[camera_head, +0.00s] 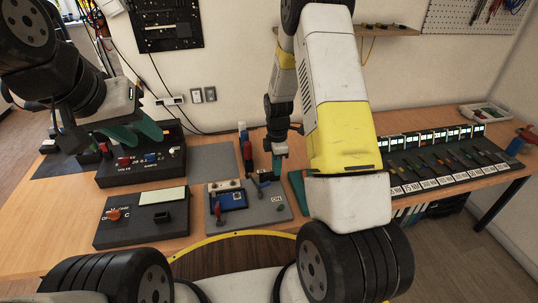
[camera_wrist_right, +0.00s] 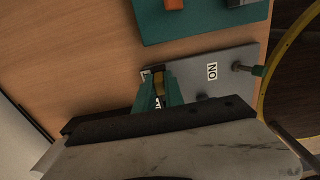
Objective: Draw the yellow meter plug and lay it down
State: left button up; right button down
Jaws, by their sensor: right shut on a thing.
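My right gripper (camera_head: 278,165) points down at the back of a grey board (camera_head: 272,209) marked ON. In the right wrist view its teal fingers (camera_wrist_right: 166,90) are shut on a small yellow piece, which looks like the yellow meter plug (camera_wrist_right: 159,82). The plug is partly hidden by the fingers. It is over the end of the grey board (camera_wrist_right: 232,85); I cannot tell whether it is seated or clear of a socket. My left gripper (camera_head: 137,132) is open and empty above the black meter box (camera_head: 135,174).
A blue unit (camera_head: 232,200) with a red-handled piece lies on the grey board's left part. A black box with an orange knob (camera_head: 114,214) stands at the front left. A grey mat (camera_head: 206,158) lies bare behind. A long black rack (camera_head: 440,160) fills the right.

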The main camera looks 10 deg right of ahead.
dwell(0.6)
jog(key=shift+r, duration=2.7)
